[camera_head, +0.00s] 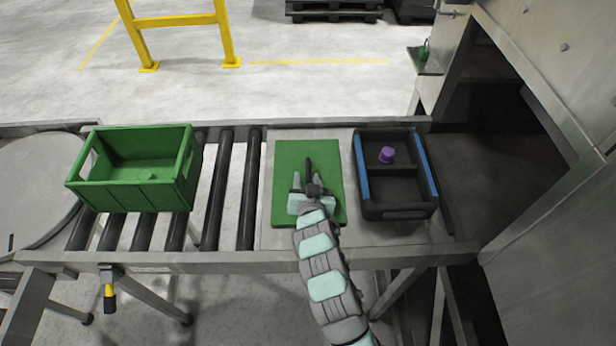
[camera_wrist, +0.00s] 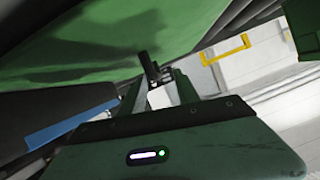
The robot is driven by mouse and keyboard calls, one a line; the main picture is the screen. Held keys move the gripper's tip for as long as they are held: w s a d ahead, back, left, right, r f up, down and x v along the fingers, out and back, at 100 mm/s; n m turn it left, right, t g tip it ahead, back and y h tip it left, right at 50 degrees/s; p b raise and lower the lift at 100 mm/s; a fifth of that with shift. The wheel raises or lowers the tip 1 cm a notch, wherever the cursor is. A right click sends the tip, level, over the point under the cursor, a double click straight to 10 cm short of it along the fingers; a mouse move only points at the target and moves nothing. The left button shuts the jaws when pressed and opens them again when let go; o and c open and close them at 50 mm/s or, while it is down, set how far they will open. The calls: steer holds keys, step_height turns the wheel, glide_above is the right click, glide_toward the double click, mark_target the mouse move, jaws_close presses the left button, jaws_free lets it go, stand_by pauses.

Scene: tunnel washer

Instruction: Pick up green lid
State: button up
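The green lid (camera_head: 291,165) is a flat green rectangle lying on the metal surface beside the rollers. It fills much of the upper left of the wrist view (camera_wrist: 100,40), with a dark shadow across it. My gripper (camera_head: 309,172) is over the lid's middle to right part and hides some of it. Its dark fingers also show in the wrist view (camera_wrist: 150,70), near the lid. I cannot tell whether the fingers touch the lid or how far apart they are.
A dark divided tray (camera_head: 397,212) with blue edges stands just right of the lid, with a purple object (camera_head: 387,155) in its rear compartment. A green crate (camera_head: 130,195) sits on rollers (camera_head: 215,205) at left. A metal machine wall (camera_head: 560,240) stands right; a yellow barrier (camera_head: 180,20) is behind.

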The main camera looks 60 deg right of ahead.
mark_target(309, 174)
steer(key=shift+s+d+x, duration=0.1)
steer(key=shift+s+x, duration=0.05)
steer(key=shift+x, duration=1.1)
steer(key=shift+s+d+x, duration=0.15)
steer(key=shift+s+x, duration=0.05)
steer(key=shift+x, duration=1)
steer(key=shift+r, duration=0.1)
steer(key=shift+c, duration=0.5)
jaws_close()
